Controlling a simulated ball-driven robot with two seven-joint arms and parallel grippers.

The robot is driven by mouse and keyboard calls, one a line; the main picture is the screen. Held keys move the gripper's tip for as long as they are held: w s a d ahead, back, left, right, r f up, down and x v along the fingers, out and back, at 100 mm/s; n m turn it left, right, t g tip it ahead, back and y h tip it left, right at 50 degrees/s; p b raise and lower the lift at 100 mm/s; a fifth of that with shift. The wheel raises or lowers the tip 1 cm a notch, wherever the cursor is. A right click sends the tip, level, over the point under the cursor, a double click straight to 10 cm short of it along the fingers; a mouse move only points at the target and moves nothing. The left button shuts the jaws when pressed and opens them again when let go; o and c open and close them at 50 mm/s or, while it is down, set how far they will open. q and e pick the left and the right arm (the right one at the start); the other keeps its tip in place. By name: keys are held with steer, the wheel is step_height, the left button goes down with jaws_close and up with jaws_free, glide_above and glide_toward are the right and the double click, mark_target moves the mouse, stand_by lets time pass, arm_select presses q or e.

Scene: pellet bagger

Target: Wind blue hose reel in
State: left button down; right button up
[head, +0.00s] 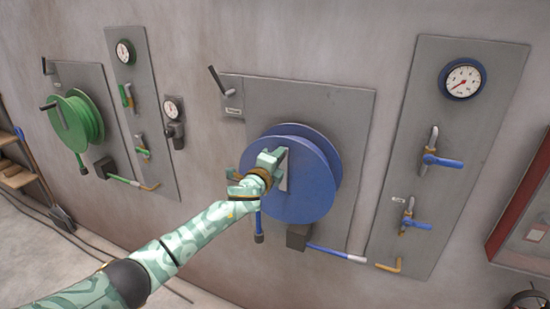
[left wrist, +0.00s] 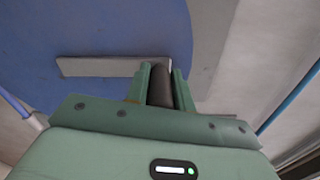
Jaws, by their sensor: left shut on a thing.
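The blue hose reel (head: 312,185) is mounted on a grey wall plate in the middle of the head view. Its flat grey crank arm (head: 284,172) also shows in the left wrist view (left wrist: 100,66), lying across the blue disc (left wrist: 90,30). My left gripper (head: 268,162) is in front of the reel. It is shut on the dark crank handle (left wrist: 160,86), which sits between both fingers in the left wrist view. A blue hose piece with a pale end (head: 335,254) runs from a dark box (head: 298,237) below the reel. My right gripper is not in view.
A black lever (head: 218,80) sits at the plate's top left. To the right, a panel holds a blue-rimmed gauge (head: 463,79) and blue-handled valves (head: 441,161). A green reel (head: 78,122) hangs at the left. A red-framed cabinet (head: 520,200) is at the right edge.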

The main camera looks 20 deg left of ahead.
arm_select(q)
steer(key=shift+d, duration=0.1)
steer(key=c, duration=1.5)
jaws_free()
steer(key=o, duration=0.3)
steer(key=shift+d, duration=0.15)
steer(key=shift+s, duration=0.2)
steer(key=s+a+b, duration=0.1)
steer(key=s, duration=1.5)
steer(key=shift+a, duration=0.2)
steer(key=shift+w, duration=0.1)
